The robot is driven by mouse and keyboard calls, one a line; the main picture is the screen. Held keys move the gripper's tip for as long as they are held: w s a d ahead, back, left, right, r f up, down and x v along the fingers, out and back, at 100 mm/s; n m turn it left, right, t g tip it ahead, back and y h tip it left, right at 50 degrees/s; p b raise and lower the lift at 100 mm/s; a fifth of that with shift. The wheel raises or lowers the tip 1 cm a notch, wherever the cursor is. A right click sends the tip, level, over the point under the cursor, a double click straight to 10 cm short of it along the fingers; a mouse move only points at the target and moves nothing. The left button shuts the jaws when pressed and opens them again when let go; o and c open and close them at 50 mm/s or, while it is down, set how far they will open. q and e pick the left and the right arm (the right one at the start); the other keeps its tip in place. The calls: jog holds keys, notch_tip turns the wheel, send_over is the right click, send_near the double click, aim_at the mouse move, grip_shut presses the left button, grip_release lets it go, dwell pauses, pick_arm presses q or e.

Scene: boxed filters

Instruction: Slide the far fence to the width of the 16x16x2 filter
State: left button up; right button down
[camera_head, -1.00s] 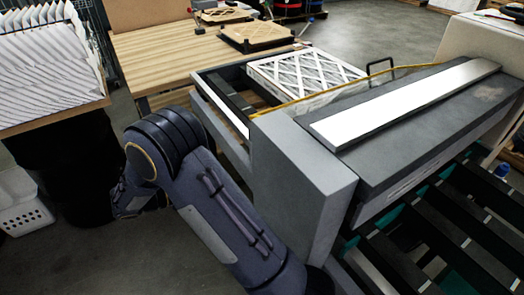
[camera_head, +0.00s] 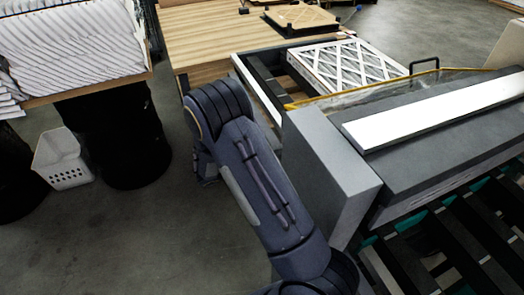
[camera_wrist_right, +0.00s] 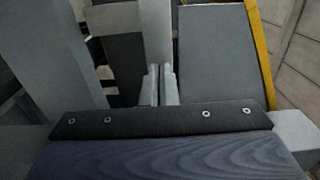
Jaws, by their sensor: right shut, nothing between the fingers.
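A white pleated filter with a lattice face (camera_head: 345,65) lies flat in the open bed of the grey machine (camera_head: 335,165). A dark bar (camera_head: 266,78) and a pale-topped rail (camera_head: 257,92) run along the bed's left side. A black handle (camera_head: 424,61) stands beyond the filter; I cannot tell which part is the far fence. In the right wrist view, my right gripper (camera_wrist_right: 161,84) is shut and empty, its fingertips close to a grey upright part. My left gripper is not visible.
A yellow-edged clear strip (camera_head: 390,83) runs along the machine's near housing. White pleated filters (camera_head: 70,45) fill a rack at left. A white basket (camera_head: 62,160) sits on the floor.

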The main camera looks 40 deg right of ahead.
jog(key=shift+s+d, duration=0.15)
jog(key=shift+d, duration=0.35)
jog(key=p+x, duration=0.1)
jog(key=x, duration=0.3)
jog(key=shift+p, duration=0.4)
jog(key=shift+d, duration=0.1)
